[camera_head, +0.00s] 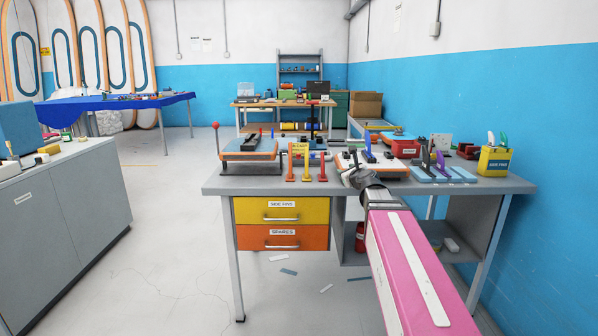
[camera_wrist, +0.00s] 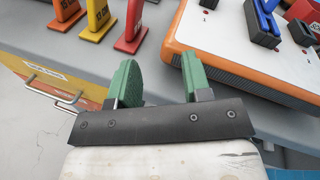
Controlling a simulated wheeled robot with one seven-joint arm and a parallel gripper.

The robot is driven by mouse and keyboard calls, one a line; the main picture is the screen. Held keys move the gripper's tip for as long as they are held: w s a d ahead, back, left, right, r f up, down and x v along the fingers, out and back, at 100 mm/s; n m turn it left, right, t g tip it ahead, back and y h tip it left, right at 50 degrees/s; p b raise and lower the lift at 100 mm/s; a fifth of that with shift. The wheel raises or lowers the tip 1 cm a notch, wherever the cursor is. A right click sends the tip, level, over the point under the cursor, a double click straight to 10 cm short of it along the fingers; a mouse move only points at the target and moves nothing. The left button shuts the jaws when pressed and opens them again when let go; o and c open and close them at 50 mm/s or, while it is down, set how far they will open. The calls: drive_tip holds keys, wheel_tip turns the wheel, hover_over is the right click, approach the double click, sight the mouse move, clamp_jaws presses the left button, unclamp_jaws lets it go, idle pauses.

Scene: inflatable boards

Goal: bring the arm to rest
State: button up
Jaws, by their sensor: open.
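My arm shows in the head view as a long pink link reaching from the lower right up to the workbench (camera_head: 235,184). My gripper (camera_wrist: 161,80) shows in the wrist view with its two green fingers apart and nothing between them. In the head view its end (camera_head: 356,177) is dark and small at the bench's front edge, just before a white board with an orange rim (camera_head: 395,171). That board also shows in the wrist view (camera_wrist: 205,50), beyond and right of the fingers. I cannot tell the exact gap between fingers and bench.
Red, yellow and orange upright fins (camera_head: 306,163) stand left of my gripper. Yellow and orange drawers (camera_head: 282,218) are below. The floor at left is mostly clear.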

drive_tip(key=s+a+f+n+g, duration=0.2)
drive_tip(key=s+f+n+g, duration=0.3)
drive_tip(key=f+n, duration=0.5)
drive_tip(key=s+a+f+n+g, duration=0.2)
drive_tip(key=s+f+n+g, duration=0.2)
drive_tip(key=s+f+n, duration=0.55)
drive_tip(key=s+d+f+n+g+h, duration=0.2)
drive_tip(key=s+f+n+g, duration=0.1)
drive_tip(key=s+f, duration=0.3)
drive_tip(key=s+d+f+n+g+h, duration=0.2)
drive_tip(key=s+f+n+g, duration=0.2)
drive_tip(key=f, duration=0.5)
drive_tip(key=shift+s+d+n, duration=0.35)
drive_tip(key=shift+s+n, duration=0.8)
drive_tip(key=shift+n, duration=0.1)
